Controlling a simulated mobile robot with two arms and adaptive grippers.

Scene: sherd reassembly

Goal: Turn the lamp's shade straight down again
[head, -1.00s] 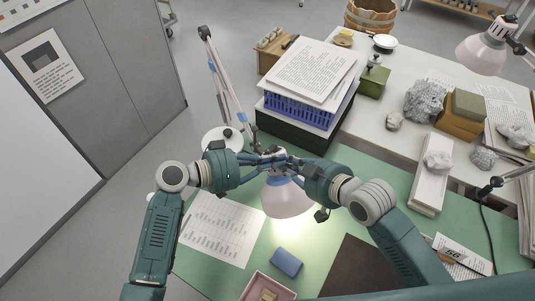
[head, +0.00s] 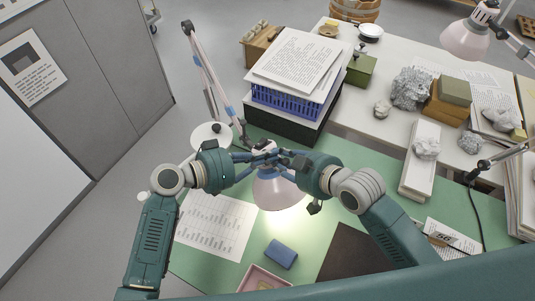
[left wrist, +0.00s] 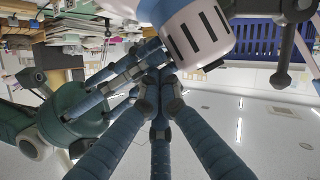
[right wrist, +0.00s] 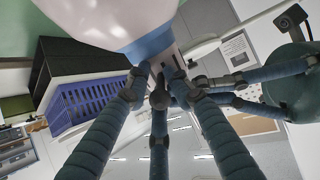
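The lamp's pale pink shade (head: 279,192) hangs over the green mat in the head view, mouth mostly downward and its light on the mat. Any small tilt is hard to judge. My left gripper (head: 258,158) and my right gripper (head: 283,160) meet at the lamp's head from opposite sides. In the left wrist view the fingers (left wrist: 158,78) close together beside the slotted cap (left wrist: 199,38); their tips are partly hidden. In the right wrist view the fingers (right wrist: 160,72) close at the blue collar (right wrist: 148,46) beside the shade (right wrist: 108,18).
The lamp's jointed arm (head: 213,85) rises behind my left gripper from a round white base (head: 205,138). A blue basket (head: 290,102) with papers stands close behind the lamp. A chart sheet (head: 217,222), blue block (head: 281,254) and pink tray (head: 262,279) lie in front.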

